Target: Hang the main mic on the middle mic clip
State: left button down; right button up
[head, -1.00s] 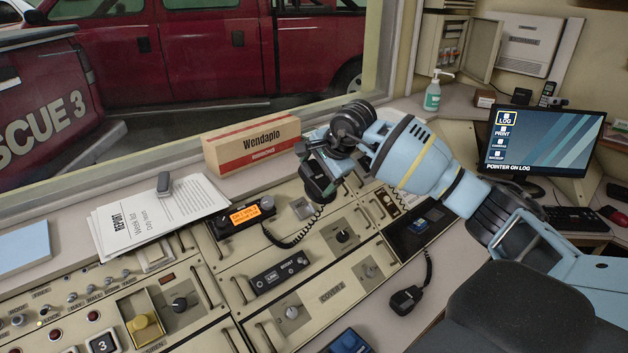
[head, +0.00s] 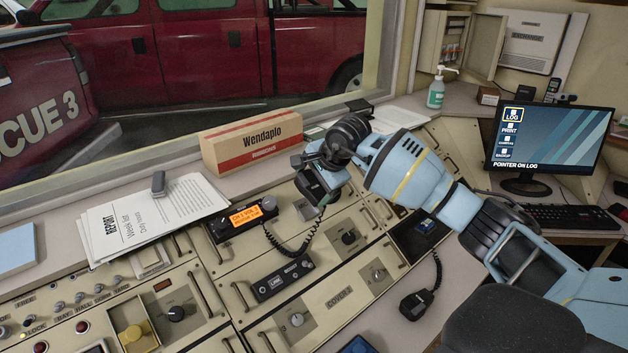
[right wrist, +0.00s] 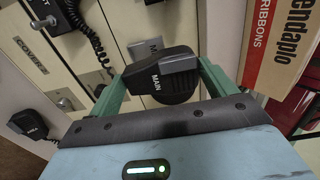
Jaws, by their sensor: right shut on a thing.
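The main mic (right wrist: 160,72) is a black hand mic lettered MAIN. My right gripper (right wrist: 168,85) is shut on it, with a green finger on either side. In the head view my right gripper (head: 320,180) holds the dark mic (head: 326,194) above the console. Its coiled cord (head: 300,247) runs to the radio with the orange display (head: 245,215). A small grey plate (head: 305,209) is on the panel just left of the held mic; it also shows in the wrist view (right wrist: 146,50). I cannot make out which part is the middle mic clip. My left gripper is not in view.
A second black mic (head: 416,304) lies at the console's front right on its own coiled cord. Papers (head: 150,218) lie at the left. A monitor (head: 550,145) stands at the right.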

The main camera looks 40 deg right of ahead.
jog(key=b+x, duration=0.2)
jog(key=x, duration=0.2)
jog(key=shift+w+f, duration=0.1)
jog(key=shift+f, duration=0.3)
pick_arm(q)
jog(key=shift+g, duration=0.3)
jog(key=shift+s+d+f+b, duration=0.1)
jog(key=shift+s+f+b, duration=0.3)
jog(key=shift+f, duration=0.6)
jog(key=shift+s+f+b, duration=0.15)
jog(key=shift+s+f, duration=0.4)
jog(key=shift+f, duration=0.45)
pick_arm(e)
jog(key=shift+x, duration=0.75)
jog(key=shift+w, duration=0.1)
jog(key=o, duration=0.8)
jog(key=shift+o, duration=0.8)
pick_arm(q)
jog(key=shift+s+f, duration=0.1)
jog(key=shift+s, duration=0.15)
